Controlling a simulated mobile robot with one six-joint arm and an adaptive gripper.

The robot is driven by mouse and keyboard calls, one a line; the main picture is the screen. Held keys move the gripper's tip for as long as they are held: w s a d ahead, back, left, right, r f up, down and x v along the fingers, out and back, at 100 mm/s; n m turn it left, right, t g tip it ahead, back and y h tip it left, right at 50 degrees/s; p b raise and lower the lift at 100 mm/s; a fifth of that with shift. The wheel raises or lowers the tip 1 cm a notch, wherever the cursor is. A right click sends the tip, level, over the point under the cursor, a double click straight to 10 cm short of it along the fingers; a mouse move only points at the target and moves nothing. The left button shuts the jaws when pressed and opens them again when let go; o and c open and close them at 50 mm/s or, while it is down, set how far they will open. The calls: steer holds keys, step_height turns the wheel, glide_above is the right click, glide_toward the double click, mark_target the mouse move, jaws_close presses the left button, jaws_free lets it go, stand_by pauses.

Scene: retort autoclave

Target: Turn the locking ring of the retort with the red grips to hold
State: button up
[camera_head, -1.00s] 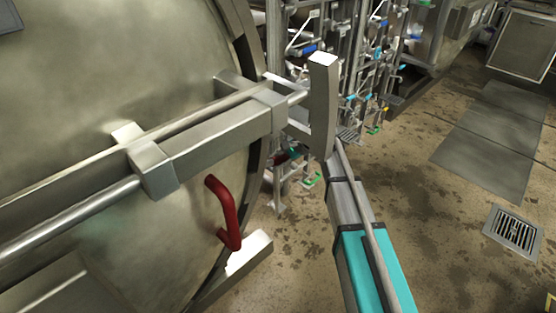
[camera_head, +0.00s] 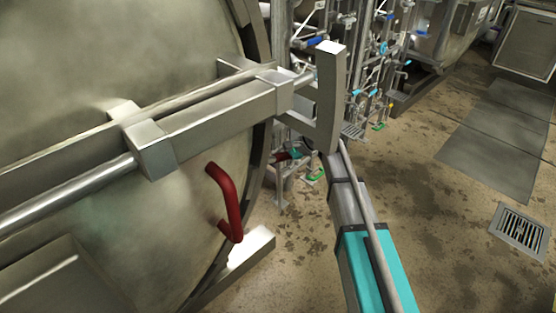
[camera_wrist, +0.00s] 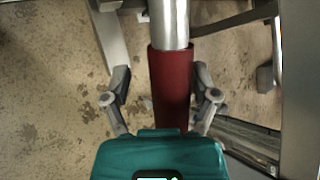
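The retort's large round metal door (camera_head: 90,70) fills the left of the head view. A curved rim (camera_head: 262,160) runs along its right edge, and a bent red handle (camera_head: 232,205) stands out near its lower right. In the wrist view, a red grip (camera_wrist: 169,90) sleeves a bare steel bar (camera_wrist: 169,22). My gripper (camera_wrist: 160,88) has one finger on each side of this grip. The fingers look spread, with a visible gap on the left and a narrower one on the right. I cannot tell which part of the retort this grip belongs to. My gripper's fingers do not show in the head view.
A thick metal crossbar (camera_head: 215,120) spans the door and ends near an upright bracket (camera_head: 328,95). Pipes and valves (camera_head: 375,60) stand behind. The stained floor (camera_head: 425,200) is open at the right, with a drain grate (camera_head: 520,232).

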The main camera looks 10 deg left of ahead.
mark_target(285, 156)
steer(key=shift+w+r, duration=0.1)
stand_by(0.3)
steer(key=shift+r, duration=0.1)
steer(key=p+v, duration=0.3)
steer(key=shift+d+r, duration=0.2)
steer(key=shift+r, duration=0.1)
steer(key=s+d+f+n+t+h+b, duration=0.1)
steer(key=s+d+f+n+h, duration=0.15)
steer(key=s+d, duration=0.55)
steer(key=s+d+f+n+h, duration=0.2)
steer(key=s+d+f+h, duration=0.15)
steer(key=d, duration=0.85)
steer(key=s+d+f+n+t+h+b, duration=0.15)
steer(key=s+d+n+h, duration=0.35)
steer(key=d, duration=0.6)
step_height(285, 156, up, 34)
steer(key=s+m+y+p, duration=0.1)
steer(key=m+p, duration=0.1)
steer(key=p, duration=3.3)
steer(key=shift+a, duration=0.3)
steer(key=shift+s+m+g, duration=0.15)
steer(key=shift+m+g, duration=0.1)
